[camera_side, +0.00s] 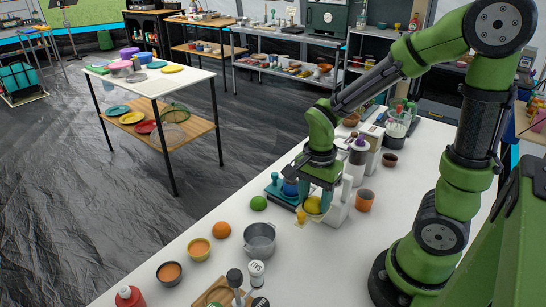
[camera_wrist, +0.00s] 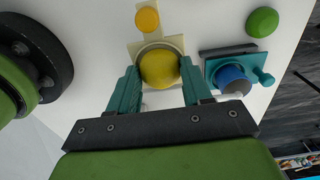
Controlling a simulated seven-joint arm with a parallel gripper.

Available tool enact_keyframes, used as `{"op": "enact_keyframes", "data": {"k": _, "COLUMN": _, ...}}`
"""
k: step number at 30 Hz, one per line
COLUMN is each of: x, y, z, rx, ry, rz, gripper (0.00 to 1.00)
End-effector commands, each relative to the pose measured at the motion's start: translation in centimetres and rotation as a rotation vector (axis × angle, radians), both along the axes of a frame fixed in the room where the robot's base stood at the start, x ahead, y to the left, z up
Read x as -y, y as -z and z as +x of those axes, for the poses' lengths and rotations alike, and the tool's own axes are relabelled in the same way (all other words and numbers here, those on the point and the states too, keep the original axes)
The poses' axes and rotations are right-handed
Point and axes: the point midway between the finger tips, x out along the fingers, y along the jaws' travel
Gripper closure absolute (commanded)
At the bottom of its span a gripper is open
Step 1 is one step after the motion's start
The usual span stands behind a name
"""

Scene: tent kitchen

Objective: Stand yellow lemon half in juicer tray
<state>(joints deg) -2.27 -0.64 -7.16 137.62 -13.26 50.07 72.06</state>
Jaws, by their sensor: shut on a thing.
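The yellow lemon half (camera_wrist: 159,70) sits between the two teal fingers of my gripper (camera_wrist: 159,67), which is shut on it. In the side view the lemon half (camera_side: 312,206) shows just under my gripper (camera_side: 314,196), low over the worktop. Cream parts of what looks like the juicer (camera_wrist: 134,48) show under and around the lemon half in the wrist view. Its pale body (camera_side: 341,205) stands beside my gripper in the side view. I cannot tell whether the lemon half touches the tray, as the fruit and fingers hide the contact.
A small orange-yellow piece (camera_wrist: 147,19) lies just beyond the lemon half. A teal device with a blue top (camera_wrist: 232,76) stands close to one finger. A green lime (camera_side: 258,203), a grey pot (camera_side: 260,240) and an orange cup (camera_side: 364,200) stand nearby.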

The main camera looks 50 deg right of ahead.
Motion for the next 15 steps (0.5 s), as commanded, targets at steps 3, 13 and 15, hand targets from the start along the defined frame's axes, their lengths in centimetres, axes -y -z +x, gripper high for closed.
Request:
{"op": "enact_keyframes", "data": {"k": 3, "x": 0.01, "y": 0.18, "z": -0.02, "rx": -0.001, "ry": 0.001, "rz": 0.000, "gripper": 0.46}}
{"op": "enact_keyframes", "data": {"k": 13, "x": 0.01, "y": -0.10, "z": 0.10, "rx": 0.003, "ry": -0.002, "rz": -0.001, "gripper": 0.40}}
{"op": "enact_keyframes", "data": {"k": 15, "x": 0.00, "y": -0.57, "z": 0.13, "rx": 0.004, "ry": -0.002, "rz": 0.000, "gripper": 0.40}}
